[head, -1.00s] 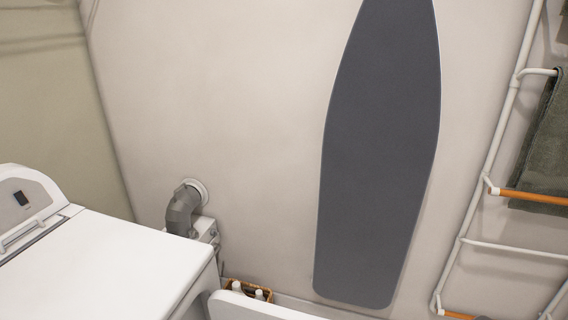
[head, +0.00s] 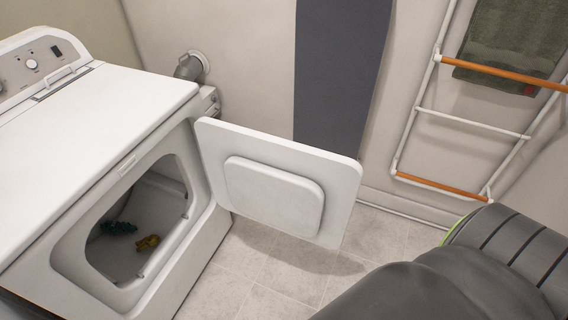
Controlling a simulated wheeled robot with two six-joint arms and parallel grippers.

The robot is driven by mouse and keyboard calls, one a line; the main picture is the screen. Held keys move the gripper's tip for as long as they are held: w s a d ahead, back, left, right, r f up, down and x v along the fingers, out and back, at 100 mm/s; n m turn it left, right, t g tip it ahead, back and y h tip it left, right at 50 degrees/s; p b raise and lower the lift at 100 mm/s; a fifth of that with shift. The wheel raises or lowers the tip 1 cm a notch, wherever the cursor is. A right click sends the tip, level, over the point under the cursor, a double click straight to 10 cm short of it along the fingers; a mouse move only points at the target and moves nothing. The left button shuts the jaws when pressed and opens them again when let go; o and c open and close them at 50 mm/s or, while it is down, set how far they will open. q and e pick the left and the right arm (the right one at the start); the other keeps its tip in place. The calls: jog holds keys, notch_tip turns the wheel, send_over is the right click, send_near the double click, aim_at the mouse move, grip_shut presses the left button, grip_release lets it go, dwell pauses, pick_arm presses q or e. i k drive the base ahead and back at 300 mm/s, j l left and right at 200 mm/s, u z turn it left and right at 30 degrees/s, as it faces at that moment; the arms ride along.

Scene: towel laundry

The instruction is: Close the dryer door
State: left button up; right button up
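The white dryer (head: 105,115) stands at the left in the head view. Its door (head: 275,185) is wide open, swung out to the right on its hinge side, with the raised inner panel facing me. The dryer opening (head: 140,225) is uncovered, and small dark teal and yellow cloth items (head: 135,236) lie inside the drum. A dark grey arm of mine comes in at the lower right, apart from the door in the picture. Neither gripper shows in the view.
A grey ironing board (head: 340,80) is against the back wall. A white rack with orange-brown bars (head: 500,74) holds a dark green towel (head: 515,40) at the right. A grey vent pipe (head: 188,68) is behind the dryer. Tiled floor (head: 285,275) is clear below the door.

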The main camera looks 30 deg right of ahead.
aim_at(306, 193)
jog(key=k+l+u, duration=0.1)
jog(key=u, duration=1.3)
jog(key=k+l, duration=0.15)
jog(key=l, duration=0.25)
jog(key=k+l+u, duration=0.1)
jog(key=l, duration=0.3)
jog(key=k+l, duration=0.15)
jog(key=l, duration=0.25)
jog(key=k+l, duration=0.15)
jog(key=l, duration=0.25)
jog(key=k+l+u, duration=0.1)
jog(key=l, duration=0.3)
jog(key=k, duration=0.05)
